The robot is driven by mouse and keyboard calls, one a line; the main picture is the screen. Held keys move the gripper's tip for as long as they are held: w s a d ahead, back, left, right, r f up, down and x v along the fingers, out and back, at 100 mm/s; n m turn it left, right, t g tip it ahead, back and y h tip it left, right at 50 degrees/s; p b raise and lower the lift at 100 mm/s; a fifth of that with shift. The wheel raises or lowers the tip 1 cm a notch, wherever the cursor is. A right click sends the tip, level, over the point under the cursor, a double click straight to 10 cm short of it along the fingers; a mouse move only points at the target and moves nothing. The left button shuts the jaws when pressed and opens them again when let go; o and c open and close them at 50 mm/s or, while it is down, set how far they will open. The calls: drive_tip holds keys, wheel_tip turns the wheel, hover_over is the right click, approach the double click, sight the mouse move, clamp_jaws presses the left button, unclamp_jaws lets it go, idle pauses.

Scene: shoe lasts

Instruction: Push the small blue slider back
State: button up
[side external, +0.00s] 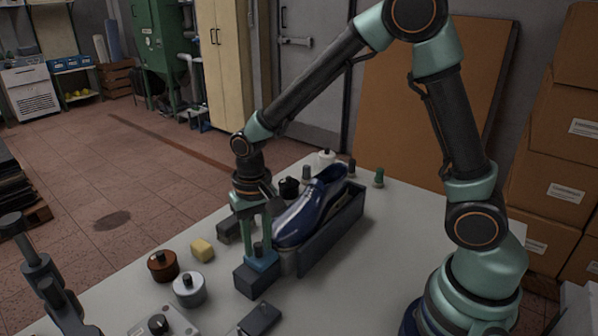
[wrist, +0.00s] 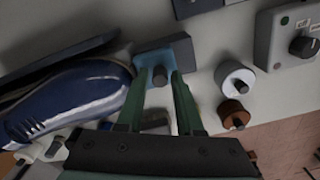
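The small blue slider (side external: 262,261) sits on a dark grey block (side external: 254,281) near the front end of the shoe-last tray. It has a short dark knob on top. It also shows in the wrist view (wrist: 149,58), at the top centre. My gripper (side external: 259,247) points down over the slider, with one green finger on each side of the knob. In the wrist view the fingertips (wrist: 160,77) stand apart with the knob between them and gaps visible. Whether a finger touches the slider is unclear.
A glossy blue shoe last (side external: 311,207) lies in a dark tray (side external: 335,232) right beside the slider. A yellow block (side external: 203,250), a brown round knob (side external: 163,266) and a silver one (side external: 189,290) stand to the left. Several small bottles stand at the back.

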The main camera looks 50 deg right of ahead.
drive_tip(key=shift+c, duration=0.2)
drive_tip(key=c, duration=0.5)
clamp_jaws()
